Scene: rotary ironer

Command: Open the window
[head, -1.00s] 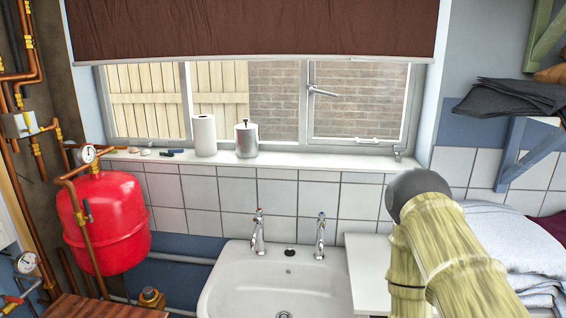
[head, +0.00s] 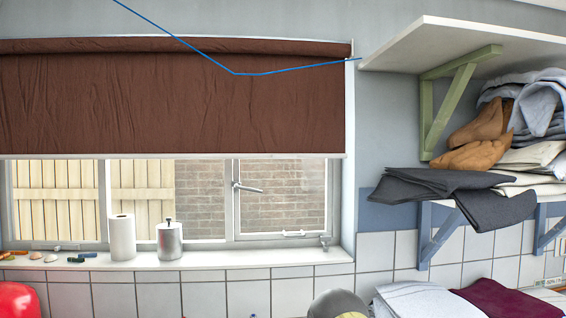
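The window (head: 280,195) is in the middle left of the head view, behind the sill. Its right-hand pane has a light frame and looks closed. A metal handle (head: 246,188) sits on the left side of that pane's frame and points right. A stay (head: 300,234) lies along the bottom of the frame, with a small fitting at the lower right corner. A brown blind (head: 170,100) covers the upper part of the window. My gripper is not in view; only a rounded grey part of my arm shows at the bottom edge.
A paper towel roll (head: 122,237) and a metal canister (head: 169,240) stand on the white sill (head: 220,260), with small items at its left. Shelves (head: 450,45) with folded cloths (head: 440,190) project at the right. A red tank (head: 18,300) shows at the lower left.

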